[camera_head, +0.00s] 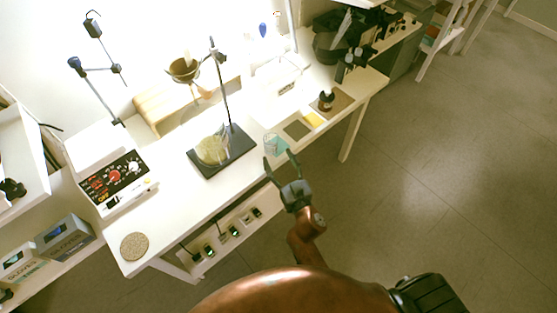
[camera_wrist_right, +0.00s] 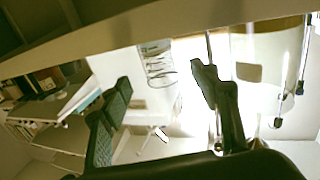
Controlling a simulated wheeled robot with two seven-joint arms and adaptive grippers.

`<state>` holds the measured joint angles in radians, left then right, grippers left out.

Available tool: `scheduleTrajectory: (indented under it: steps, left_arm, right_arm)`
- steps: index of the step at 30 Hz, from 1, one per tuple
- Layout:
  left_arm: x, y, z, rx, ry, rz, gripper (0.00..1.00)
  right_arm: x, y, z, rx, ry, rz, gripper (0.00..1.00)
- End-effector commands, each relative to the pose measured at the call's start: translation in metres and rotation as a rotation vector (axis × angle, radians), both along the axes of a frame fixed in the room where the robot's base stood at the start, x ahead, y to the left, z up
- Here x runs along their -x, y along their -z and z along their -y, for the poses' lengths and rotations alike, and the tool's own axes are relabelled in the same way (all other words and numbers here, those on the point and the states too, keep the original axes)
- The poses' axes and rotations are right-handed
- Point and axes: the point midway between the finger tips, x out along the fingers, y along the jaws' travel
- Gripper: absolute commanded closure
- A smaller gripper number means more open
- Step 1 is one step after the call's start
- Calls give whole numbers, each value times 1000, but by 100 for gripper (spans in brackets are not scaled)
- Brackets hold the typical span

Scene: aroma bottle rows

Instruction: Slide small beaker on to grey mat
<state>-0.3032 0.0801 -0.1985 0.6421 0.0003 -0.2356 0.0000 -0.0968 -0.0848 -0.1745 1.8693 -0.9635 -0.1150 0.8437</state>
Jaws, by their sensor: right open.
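A small clear glass beaker (camera_head: 272,139) stands on a teal mat (camera_head: 281,145) near the front edge of the white table. A grey mat (camera_head: 298,129) lies just to its right, with a yellow mat (camera_head: 314,119) beyond. My right gripper (camera_head: 279,157) is open and empty at the table's front edge, its fingertips pointing at the beaker. I cannot tell how far apart beaker and fingertips are. My left gripper is not in view.
A black stand base (camera_head: 222,155) with a larger beaker of yellowish liquid (camera_head: 212,149) is left of the small beaker. A dark bottle (camera_head: 326,99) stands on a brown mat (camera_head: 342,101) at the right. A control-panel device (camera_head: 116,184) and round cork mat (camera_head: 134,246) are far left.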

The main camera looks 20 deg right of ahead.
Motion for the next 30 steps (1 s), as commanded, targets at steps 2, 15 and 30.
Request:
scheduleTrajectory:
  steps: [2,15,30]
  left_arm:
    - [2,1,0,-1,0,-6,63]
    - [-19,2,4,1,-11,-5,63]
    - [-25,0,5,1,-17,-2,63]
  right_arm:
    - [-6,0,0,1,-1,1,44]
    - [-66,1,-1,2,0,-1,44]
    - [-76,0,-2,1,1,-1,47]
